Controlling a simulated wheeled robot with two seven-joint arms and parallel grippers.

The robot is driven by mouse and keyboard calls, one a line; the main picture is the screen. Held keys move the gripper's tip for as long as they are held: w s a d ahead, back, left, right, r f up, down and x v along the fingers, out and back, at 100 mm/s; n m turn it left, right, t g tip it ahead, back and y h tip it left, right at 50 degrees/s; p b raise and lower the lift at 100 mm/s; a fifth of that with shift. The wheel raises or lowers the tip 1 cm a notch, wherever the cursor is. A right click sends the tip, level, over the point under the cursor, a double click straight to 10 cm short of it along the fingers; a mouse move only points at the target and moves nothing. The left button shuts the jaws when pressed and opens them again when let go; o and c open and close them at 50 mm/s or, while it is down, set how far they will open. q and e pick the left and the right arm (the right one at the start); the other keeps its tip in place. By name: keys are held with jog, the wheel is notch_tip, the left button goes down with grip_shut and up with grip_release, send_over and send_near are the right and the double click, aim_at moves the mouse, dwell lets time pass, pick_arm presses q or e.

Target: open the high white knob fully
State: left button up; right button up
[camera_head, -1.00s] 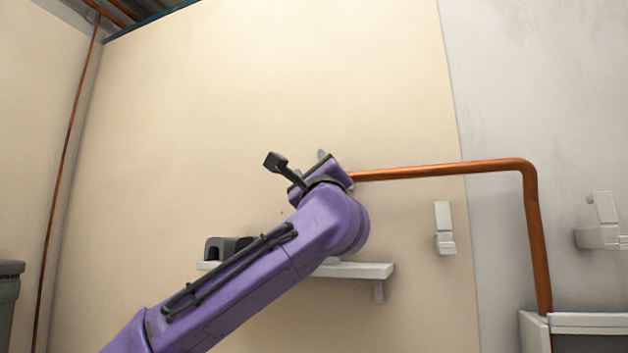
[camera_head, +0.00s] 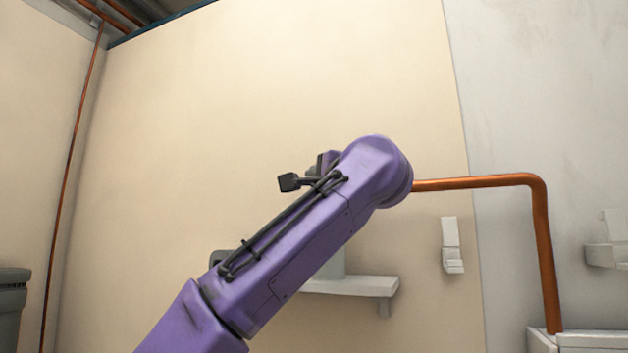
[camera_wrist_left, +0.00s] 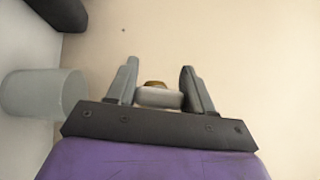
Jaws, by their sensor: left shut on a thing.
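The white knob (camera_wrist_left: 158,97) shows in the left wrist view with a small brass-coloured part behind it. My left gripper (camera_wrist_left: 159,88) has its two grey fingers on either side of the knob and is shut on it. In the head view my purple left arm rises from the bottom and hides the knob and most of the gripper. The copper pipe (camera_head: 480,182) runs right from behind my wrist, then bends down. My right gripper is not in view.
A white shelf (camera_head: 350,286) is on the wall below my wrist, partly covered by my arm. A white wall fitting (camera_head: 451,245) hangs below the pipe. The wall above is bare.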

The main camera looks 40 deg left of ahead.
pick_arm(q)
jog(key=shift+r+n+g, duration=0.15)
jog(key=shift+n+g, duration=0.15)
jog(key=shift+n, duration=0.1)
jog(key=shift+h+p, duration=0.3)
jog(key=shift+a, duration=0.1)
jog(key=o, duration=0.7)
jog(key=shift+o, duration=1.3)
jog(key=b+v, duration=0.2)
jog(key=v, duration=0.8)
jog(key=shift+d+b, duration=0.3)
jog(key=shift+d, duration=0.05)
jog(key=shift+w+a, duration=0.1)
